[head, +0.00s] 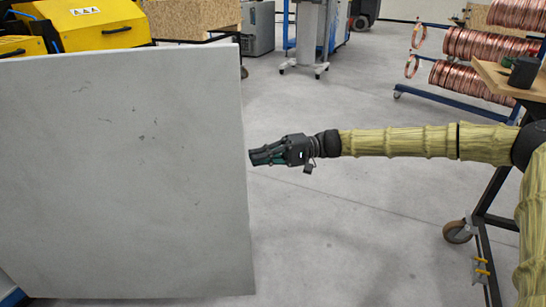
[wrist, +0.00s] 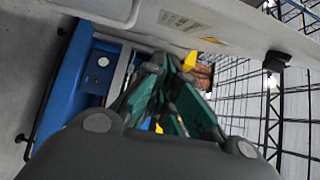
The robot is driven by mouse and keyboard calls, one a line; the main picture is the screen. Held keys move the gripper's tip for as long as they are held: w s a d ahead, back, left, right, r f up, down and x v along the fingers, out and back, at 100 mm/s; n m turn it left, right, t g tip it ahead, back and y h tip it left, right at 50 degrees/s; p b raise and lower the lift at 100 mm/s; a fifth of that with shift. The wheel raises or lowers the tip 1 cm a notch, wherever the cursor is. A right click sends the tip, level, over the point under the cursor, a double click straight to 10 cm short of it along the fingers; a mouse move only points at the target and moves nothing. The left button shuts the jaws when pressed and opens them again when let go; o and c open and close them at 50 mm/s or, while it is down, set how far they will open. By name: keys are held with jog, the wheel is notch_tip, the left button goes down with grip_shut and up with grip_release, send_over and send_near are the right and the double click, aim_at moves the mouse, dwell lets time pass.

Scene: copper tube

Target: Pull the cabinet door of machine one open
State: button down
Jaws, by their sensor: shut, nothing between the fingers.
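A large light-grey scuffed panel (head: 125,180), which looks like the cabinet door, stands upright and fills the left of the head view. Its face hides what is behind it. My gripper (head: 254,158) is shut and empty, with its fingertips right at the panel's right edge; I cannot tell whether they touch it. In the wrist view the closed fingers (wrist: 172,72) point toward a tilted blue machine frame (wrist: 70,80) with a round gauge. A pale panel with a label (wrist: 200,25) crosses the top there. No handle is clearly visible.
Yellow machines (head: 90,22) stand behind the panel. A rack of copper coils (head: 480,70) and a wheeled table (head: 510,80) are at the right. A grey wheeled unit (head: 308,35) stands at the back. The middle floor (head: 330,230) is clear.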

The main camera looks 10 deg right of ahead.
aim_at(244, 168)
jog(key=shift+s+a+b, duration=0.9)
jog(key=shift+s+a, duration=1.4)
